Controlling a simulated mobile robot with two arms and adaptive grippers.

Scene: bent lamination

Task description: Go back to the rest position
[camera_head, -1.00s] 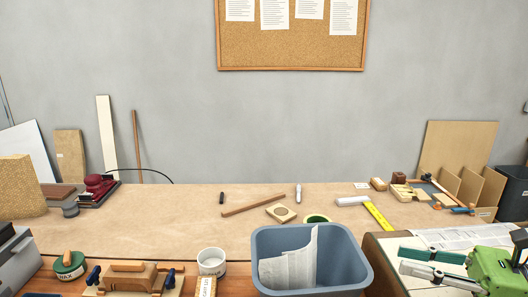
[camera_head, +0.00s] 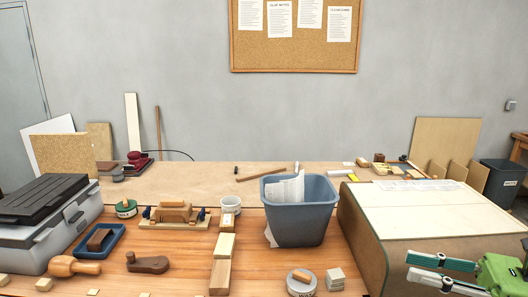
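My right gripper (camera_head: 411,266) is at the bottom right of the head view, with a green body and two fingers pointing left. The fingers are apart, with nothing visible between them. It shows in front of the slanted, pale-topped board unit (camera_head: 365,240) on the right, and I cannot tell its height above anything. My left gripper is out of view.
A blue-grey bin (camera_head: 300,225) with paper stands on the wooden bench (camera_head: 165,262). A grey toolbox (camera_head: 55,225) is at left.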

